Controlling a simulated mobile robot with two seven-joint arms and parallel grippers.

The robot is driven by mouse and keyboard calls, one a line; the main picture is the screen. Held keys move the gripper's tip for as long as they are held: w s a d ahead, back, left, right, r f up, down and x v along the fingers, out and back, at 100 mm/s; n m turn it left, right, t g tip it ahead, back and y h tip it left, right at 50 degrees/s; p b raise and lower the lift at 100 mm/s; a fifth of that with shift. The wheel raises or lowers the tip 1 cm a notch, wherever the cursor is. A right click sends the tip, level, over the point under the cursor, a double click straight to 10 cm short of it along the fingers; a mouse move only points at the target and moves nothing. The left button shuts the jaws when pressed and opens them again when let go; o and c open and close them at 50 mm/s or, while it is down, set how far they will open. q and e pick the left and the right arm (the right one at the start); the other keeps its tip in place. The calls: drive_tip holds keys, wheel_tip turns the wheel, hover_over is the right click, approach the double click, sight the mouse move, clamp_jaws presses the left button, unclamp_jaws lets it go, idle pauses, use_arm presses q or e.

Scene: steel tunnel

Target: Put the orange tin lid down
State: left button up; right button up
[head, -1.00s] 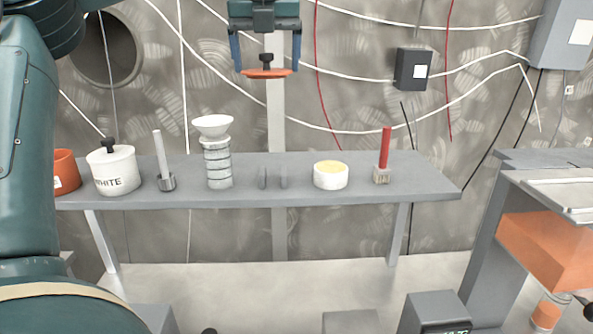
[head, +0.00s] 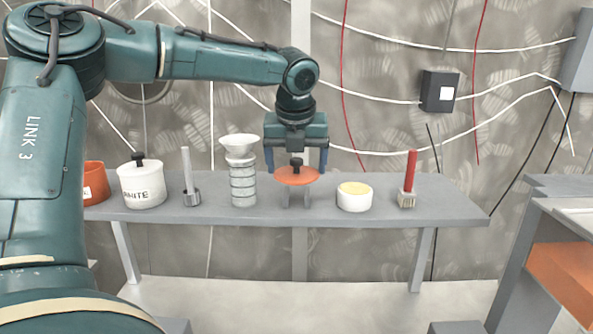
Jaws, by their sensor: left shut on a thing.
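The orange tin lid (head: 297,178) is a flat orange disc with a black knob. My left gripper (head: 296,165) points down and is shut on it, one blue finger at each side. The lid is level, at the two short grey upright slats (head: 306,198) on the grey bench. I cannot tell whether it touches them. The open orange tin (head: 95,182) stands at the bench's left end, partly hidden by my arm. My right gripper is not in view.
On the bench (head: 450,205), a white tin (head: 141,187), a brush with a white handle (head: 187,165) and a white funnel-topped stack (head: 243,182) stand left of the lid. A white tub (head: 354,198) and a red-handled brush (head: 410,175) stand right.

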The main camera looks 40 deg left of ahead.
use_arm(q)
drive_tip(key=shift+f, duration=0.95)
drive_tip(key=shift+f, duration=0.1)
drive_tip(key=shift+f, duration=0.4)
drive_tip(key=o, duration=0.9)
drive_tip(key=shift+c, duration=0.2)
drive_tip(key=shift+r, duration=0.6)
drive_tip(key=v, duration=1.2)
